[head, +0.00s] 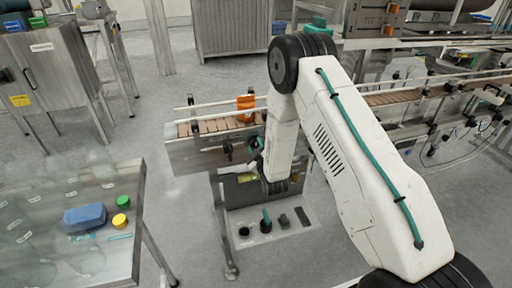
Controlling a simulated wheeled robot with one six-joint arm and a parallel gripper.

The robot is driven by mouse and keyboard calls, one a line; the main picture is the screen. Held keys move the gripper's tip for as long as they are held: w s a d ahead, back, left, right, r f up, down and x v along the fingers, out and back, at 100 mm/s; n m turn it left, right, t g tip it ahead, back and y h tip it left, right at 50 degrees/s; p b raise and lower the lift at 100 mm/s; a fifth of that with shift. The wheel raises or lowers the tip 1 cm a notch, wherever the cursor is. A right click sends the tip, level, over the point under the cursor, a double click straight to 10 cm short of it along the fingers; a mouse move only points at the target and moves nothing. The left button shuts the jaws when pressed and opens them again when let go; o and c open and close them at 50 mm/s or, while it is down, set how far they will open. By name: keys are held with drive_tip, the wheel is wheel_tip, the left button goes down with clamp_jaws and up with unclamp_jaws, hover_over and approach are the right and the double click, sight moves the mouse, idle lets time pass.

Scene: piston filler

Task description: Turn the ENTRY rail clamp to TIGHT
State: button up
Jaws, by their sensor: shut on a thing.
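The short conveyor (200,128) with its guide rails stands in the middle of the head view, left of my forearm. The ENTRY rail clamp (228,148) shows as a small dark part on the conveyor's near side. My gripper (233,158) is at this clamp, low beside the conveyor, and is shut on it. The jaws are small in the picture and partly hidden by my wrist. The clamp's marking and exact angle are too small to read.
An orange block (245,106) stands on the conveyor. A panel (285,238) with knobs sits below my wrist. A steel table (120,258) at left holds a blue block (85,217), green cap (123,202) and yellow cap (120,221). A long conveyor (400,95) runs at right.

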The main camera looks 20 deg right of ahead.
drive_tip(key=shift+m, duration=0.3)
drive_tip(key=m, duration=0.3)
drive_tip(key=shift+m, duration=0.3)
drive_tip(key=m, duration=0.4)
drive_tip(key=shift+d+m, duration=0.1)
drive_tip(key=shift+m, duration=0.2)
drive_tip(key=m, duration=0.9)
drive_tip(key=shift+d, duration=0.15)
drive_tip(key=o, duration=1)
